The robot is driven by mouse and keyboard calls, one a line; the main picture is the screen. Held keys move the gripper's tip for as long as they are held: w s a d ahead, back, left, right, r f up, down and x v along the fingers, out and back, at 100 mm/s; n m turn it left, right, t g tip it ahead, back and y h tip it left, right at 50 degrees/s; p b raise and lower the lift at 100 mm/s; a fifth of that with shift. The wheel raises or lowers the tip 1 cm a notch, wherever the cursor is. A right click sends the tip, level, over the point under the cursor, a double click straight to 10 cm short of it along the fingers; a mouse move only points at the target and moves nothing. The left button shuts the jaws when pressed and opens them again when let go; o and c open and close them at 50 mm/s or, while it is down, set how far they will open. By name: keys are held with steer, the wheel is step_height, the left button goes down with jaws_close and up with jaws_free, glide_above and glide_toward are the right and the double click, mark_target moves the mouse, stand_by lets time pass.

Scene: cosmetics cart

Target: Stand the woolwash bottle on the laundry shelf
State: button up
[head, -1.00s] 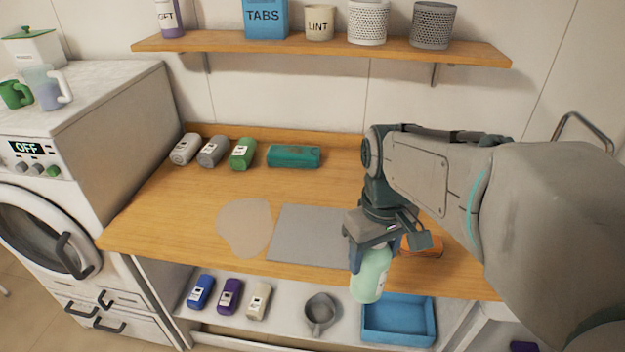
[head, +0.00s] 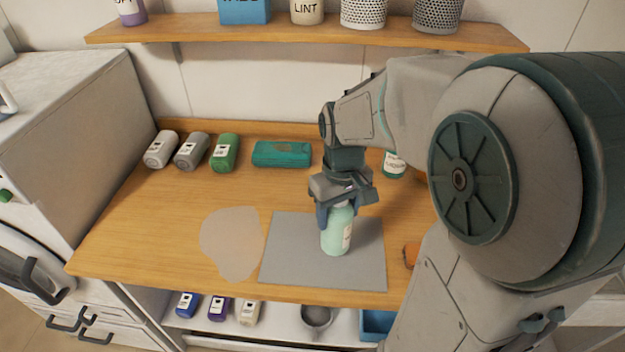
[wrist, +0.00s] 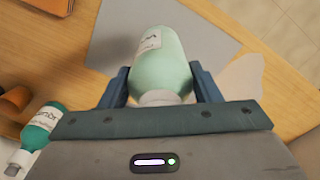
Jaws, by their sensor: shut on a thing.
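A pale mint-green bottle (head: 337,232) with a white label is upright over the grey mat (head: 290,262) on the wooden counter. Its label is too small to read surely, so I cannot confirm it is the woolwash. My gripper (head: 338,208) is shut on its upper part from above. In the wrist view the bottle (wrist: 163,62) sits between both fingers (wrist: 162,88). Whether its base touches the mat is unclear. A wooden wall shelf (head: 300,37) holds a purple-labelled bottle, a blue box, a LINT pot and two perforated pots.
A darker green bottle (head: 394,163) stands right of my gripper; it also shows in the wrist view (wrist: 42,127). Grey and green bottles (head: 224,152) and a teal case (head: 281,154) lie at the back. Small bottles (head: 218,309) are on the lower shelf.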

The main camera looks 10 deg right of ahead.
steer(key=w+a+f+p, duration=0.1)
steer(key=w+f, duration=0.4)
steer(key=f, duration=0.2)
steer(key=shift+p, duration=0.4)
steer(key=shift+f, duration=0.15)
steer(key=o, duration=1.2)
steer(key=shift+s, duration=0.1)
